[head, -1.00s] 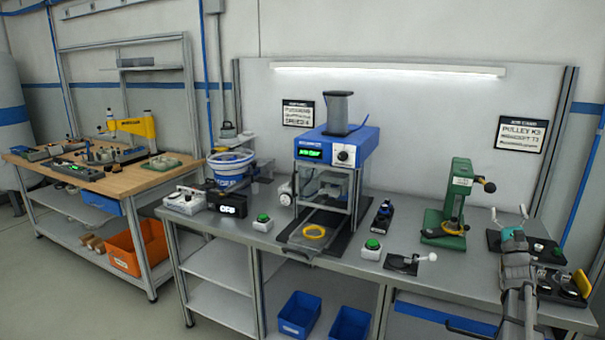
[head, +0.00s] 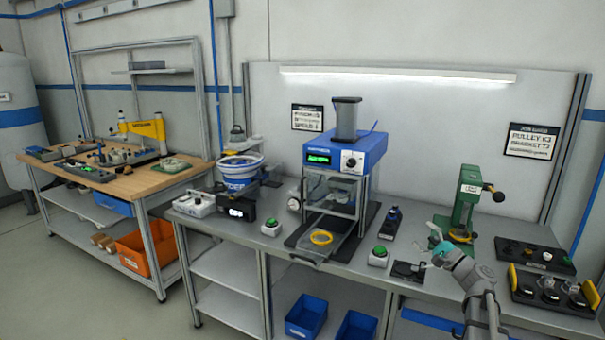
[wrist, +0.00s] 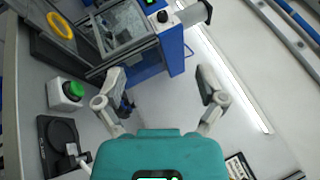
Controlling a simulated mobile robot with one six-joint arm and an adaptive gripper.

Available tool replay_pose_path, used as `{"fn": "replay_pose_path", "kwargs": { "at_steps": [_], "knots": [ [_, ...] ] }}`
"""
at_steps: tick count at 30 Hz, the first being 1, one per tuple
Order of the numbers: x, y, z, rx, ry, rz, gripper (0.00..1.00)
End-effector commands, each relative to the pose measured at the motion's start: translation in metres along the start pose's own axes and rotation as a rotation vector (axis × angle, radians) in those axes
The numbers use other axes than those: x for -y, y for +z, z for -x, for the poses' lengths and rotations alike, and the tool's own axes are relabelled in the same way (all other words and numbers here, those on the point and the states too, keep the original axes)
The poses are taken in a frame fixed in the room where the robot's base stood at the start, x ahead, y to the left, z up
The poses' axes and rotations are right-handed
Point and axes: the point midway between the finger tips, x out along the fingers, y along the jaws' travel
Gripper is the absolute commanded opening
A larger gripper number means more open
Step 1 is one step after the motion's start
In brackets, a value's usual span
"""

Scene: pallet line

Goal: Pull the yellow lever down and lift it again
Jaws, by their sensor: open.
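A long yellow arm-like part (head: 148,129) stands on the wooden bench at the far left of the head view; it is the most lever-like yellow thing, but I cannot tell for sure that it is the lever. It is not recognisable in the wrist view. My gripper (head: 434,245) is at the right of the head view, over the grey bench in front of the green press (head: 467,205), far from that yellow part. In the wrist view my gripper (wrist: 163,84) has its fingers spread wide with nothing between them.
A blue machine (head: 346,150) with a yellow ring (head: 321,237) before it stands mid-bench. A black panel with yellow ends (head: 545,290) lies at right. The floor (head: 80,290) at left is clear.

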Motion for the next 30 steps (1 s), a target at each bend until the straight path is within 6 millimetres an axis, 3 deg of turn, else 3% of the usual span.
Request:
{"fn": "replay_pose_path", "kwargs": {
  "at_steps": [1, 6, 14, 21, 30],
  "knots": [
    [-0.013, 0.017, -0.007, 0.022, 0.059, 0.025, 0.89],
    [-0.059, 0.057, -0.021, 0.092, 0.265, 0.114, 0.89],
    [-0.126, 0.112, -0.022, 0.207, 0.575, 0.252, 0.89],
    [-0.176, 0.155, -0.004, 0.315, 0.859, 0.378, 0.89],
    [-0.219, 0.196, 0.036, 0.443, 1.214, 0.538, 0.89]
  ]
}}
